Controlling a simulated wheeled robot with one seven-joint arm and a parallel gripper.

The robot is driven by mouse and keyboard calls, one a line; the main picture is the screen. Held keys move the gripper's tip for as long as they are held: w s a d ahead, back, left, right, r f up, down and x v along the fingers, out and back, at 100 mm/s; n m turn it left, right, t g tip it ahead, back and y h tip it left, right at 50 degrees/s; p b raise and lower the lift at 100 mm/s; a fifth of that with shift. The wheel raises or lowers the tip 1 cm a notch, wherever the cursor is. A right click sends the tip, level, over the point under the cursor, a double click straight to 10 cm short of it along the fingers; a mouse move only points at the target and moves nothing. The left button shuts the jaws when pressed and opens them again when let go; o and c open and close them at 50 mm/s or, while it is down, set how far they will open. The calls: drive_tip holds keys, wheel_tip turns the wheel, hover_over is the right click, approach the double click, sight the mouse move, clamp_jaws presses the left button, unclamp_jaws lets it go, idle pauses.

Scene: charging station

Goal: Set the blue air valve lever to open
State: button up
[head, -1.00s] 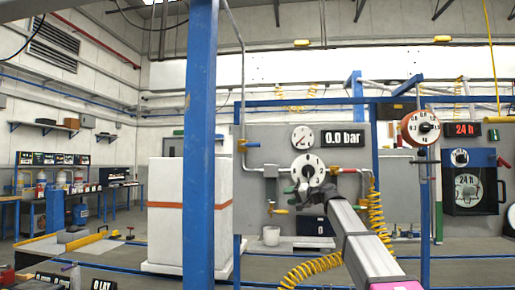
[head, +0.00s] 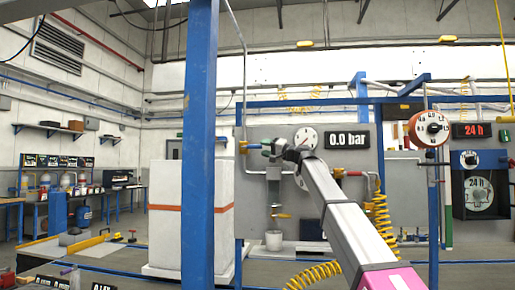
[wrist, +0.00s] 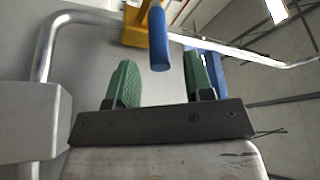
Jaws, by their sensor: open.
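In the head view the lever (head: 252,145) is a small blue piece beside the yellow valve (head: 242,146), left of the round gauge. My gripper (wrist: 160,70) is open and empty. In the head view my gripper (head: 271,147) is just right of the lever. I cannot tell whether a finger touches the lever.
A round gauge (head: 306,138) and a "0.0 bar" display (head: 347,139) are on the grey panel. My arm covers part of the panel. A blue post (head: 200,150) stands left.

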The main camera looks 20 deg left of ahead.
sight(258, 146)
drive_tip(key=shift+x, duration=2.15)
clamp_jaws()
